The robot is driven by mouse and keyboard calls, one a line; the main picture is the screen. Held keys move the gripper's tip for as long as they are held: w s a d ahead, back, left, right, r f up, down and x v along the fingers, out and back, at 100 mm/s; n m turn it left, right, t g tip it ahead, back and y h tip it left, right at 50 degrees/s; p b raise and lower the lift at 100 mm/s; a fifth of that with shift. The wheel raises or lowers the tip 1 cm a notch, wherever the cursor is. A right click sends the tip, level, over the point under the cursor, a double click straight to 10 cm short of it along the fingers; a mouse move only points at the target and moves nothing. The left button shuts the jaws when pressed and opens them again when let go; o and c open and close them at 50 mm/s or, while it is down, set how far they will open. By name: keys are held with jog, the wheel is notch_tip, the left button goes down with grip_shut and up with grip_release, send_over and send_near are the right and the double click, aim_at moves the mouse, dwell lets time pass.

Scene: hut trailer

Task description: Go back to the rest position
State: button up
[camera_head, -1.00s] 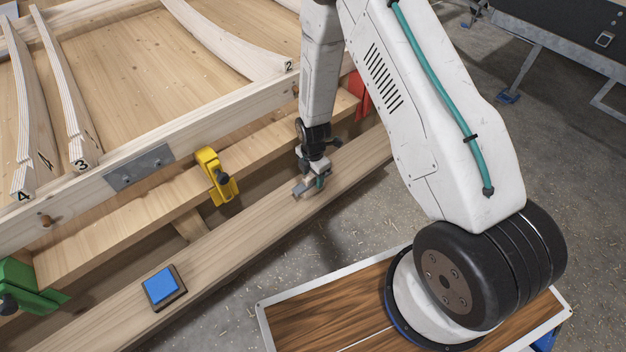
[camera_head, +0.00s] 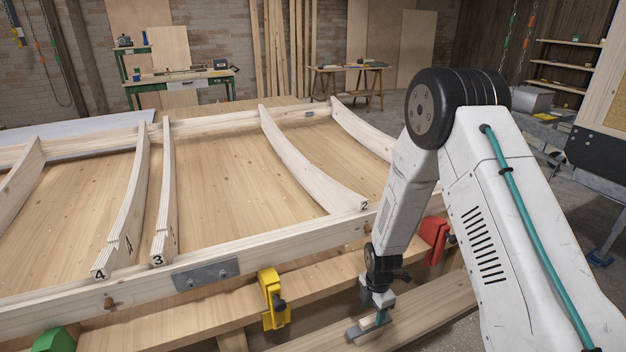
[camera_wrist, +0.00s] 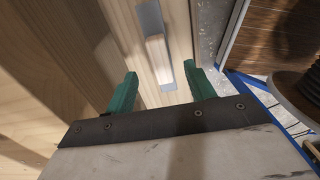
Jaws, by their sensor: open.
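My gripper (camera_head: 374,318) hangs low over the front wooden beam (camera_head: 430,310), between the yellow and red clamps. In the wrist view its two green fingers (camera_wrist: 161,88) are apart, with nothing clasped between them. My arm rises from the gripper to the upper right.
A timber frame with numbered curved ribs (camera_head: 300,165) fills the left and middle. A yellow clamp (camera_head: 270,298), a red clamp (camera_head: 432,240) and a green clamp (camera_head: 55,341) grip its near side. Workbenches (camera_head: 180,80) stand at the back wall. Open floor (camera_head: 465,345) lies right of the beam.

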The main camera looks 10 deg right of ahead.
notch_tip(320, 180, up, 15)
jog(key=m, duration=0.4)
jog(key=s+d+r+m, duration=0.1)
jog(key=s+r+m, duration=0.4)
jog(key=s+r, duration=0.4)
jog(key=s+d+r+m+t, duration=0.1)
jog(key=s+r+m, duration=0.5)
jog(key=r, duration=0.9)
jog(key=s, duration=0.2)
jog(key=shift+s+d+r, duration=0.25)
jog(key=shift+s+r, duration=0.1)
jog(key=shift+r, duration=0.05)
jog(key=s+r+m, duration=0.1)
jog(key=s+m, duration=0.1)
jog(key=s, duration=0.2)
jog(key=s+r+m, duration=0.1)
jog(key=s+m, duration=0.1)
jog(key=s, duration=0.2)
jog(key=s+r+m, duration=0.2)
jog(key=s, duration=0.2)
jog(key=shift+s+d, duration=0.25)
jog(key=shift+d, duration=0.1)
jog(key=shift+c, duration=0.3)
